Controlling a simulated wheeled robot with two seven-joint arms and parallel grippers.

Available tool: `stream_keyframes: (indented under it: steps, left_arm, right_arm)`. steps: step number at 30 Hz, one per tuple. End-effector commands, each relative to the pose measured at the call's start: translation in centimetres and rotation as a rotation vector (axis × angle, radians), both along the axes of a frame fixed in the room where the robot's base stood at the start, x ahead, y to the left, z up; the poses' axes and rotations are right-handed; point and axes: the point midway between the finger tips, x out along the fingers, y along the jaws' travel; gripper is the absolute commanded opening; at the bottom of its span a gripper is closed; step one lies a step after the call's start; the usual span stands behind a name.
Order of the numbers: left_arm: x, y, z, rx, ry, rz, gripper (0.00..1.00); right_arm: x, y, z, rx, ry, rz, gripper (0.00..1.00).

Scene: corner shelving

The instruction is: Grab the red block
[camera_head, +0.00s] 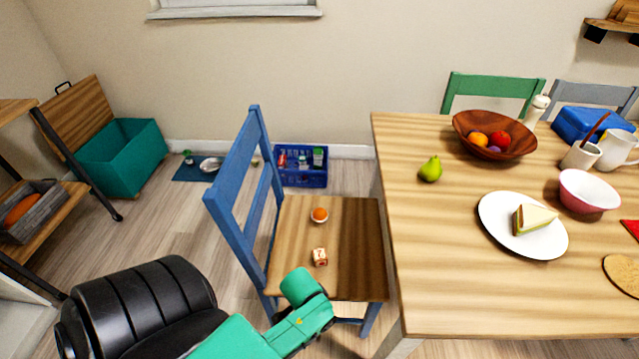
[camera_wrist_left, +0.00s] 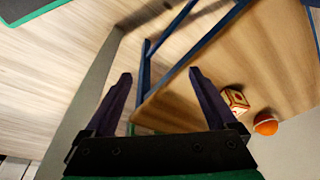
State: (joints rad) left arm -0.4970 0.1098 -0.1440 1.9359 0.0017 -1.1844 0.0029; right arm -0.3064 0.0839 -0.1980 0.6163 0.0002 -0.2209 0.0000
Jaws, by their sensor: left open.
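The red block (camera_head: 320,256) is a small cube with reddish-orange and pale faces. It rests on the wooden seat of the blue chair (camera_head: 240,200), near an orange ball-like fruit (camera_head: 319,215). The block also shows in the left wrist view (camera_wrist_left: 236,101), right of the fingers, with the orange fruit (camera_wrist_left: 265,124) beside it. My left gripper (camera_wrist_left: 160,76) is open, its two dark fingers apart with nothing between them. In the head view, my green left arm reaches the chair's front edge; its fingertips cannot be made out. My right gripper is not in view.
The chair's blue backrest rises left of the seat. The dining table (camera_head: 440,290) stands close on the right, with a green pear (camera_head: 430,168), a fruit bowl (camera_head: 494,135) and a cake plate (camera_head: 522,226). A blue crate (camera_head: 301,178) sits behind the chair.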

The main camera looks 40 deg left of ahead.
Motion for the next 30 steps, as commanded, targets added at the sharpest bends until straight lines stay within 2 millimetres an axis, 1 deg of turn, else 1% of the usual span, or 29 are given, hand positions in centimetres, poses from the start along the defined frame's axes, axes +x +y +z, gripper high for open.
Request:
stream_keyframes:
  steps: [1,5,6,8,9,13,17,20,23,24,27,29,30]
  left_arm:
    - [0.4,0.0,1.7,-0.003,-0.012,0.003,0.91]
    - [1.1,-0.2,6.0,-0.015,-0.029,0.017,0.91]
    - [1.4,-0.3,7.4,-0.023,-0.033,0.027,0.91]
    - [2.3,-0.7,9.8,-0.051,-0.038,0.055,0.91]
    - [3.0,-1.1,10.4,-0.075,-0.024,0.082,0.91]
    - [5.0,-1.5,10.3,-0.121,0.035,0.191,0.91]
    - [7.2,-0.3,9.6,-0.136,0.102,0.340,0.91]
    - [9.1,2.1,9.3,-0.131,0.152,0.508,0.91]
    - [10.9,5.6,9.5,-0.119,0.192,0.720,0.91]
    - [11.5,7.1,9.8,-0.116,0.204,0.811,0.91]
    - [12.8,10.7,10.8,-0.114,0.219,1.022,0.91]
    - [13.0,11.9,11.0,-0.118,0.226,1.101,0.91]
    - [13.1,12.2,10.7,-0.121,0.230,1.128,0.91]
  right_arm:
    - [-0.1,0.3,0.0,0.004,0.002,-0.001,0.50]
    - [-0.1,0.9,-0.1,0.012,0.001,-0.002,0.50]
    - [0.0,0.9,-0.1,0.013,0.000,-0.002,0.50]
    - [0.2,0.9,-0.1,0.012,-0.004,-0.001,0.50]
    - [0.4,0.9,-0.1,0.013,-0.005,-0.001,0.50]
    - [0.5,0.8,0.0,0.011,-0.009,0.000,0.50]
    - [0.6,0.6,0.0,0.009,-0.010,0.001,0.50]
    - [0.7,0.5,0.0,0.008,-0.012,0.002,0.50]
    - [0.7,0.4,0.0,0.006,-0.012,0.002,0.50]
    - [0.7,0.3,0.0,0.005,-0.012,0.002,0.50]
    - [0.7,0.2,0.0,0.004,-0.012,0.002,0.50]
    - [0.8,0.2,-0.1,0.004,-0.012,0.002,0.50]
    - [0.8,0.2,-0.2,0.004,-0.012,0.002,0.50]
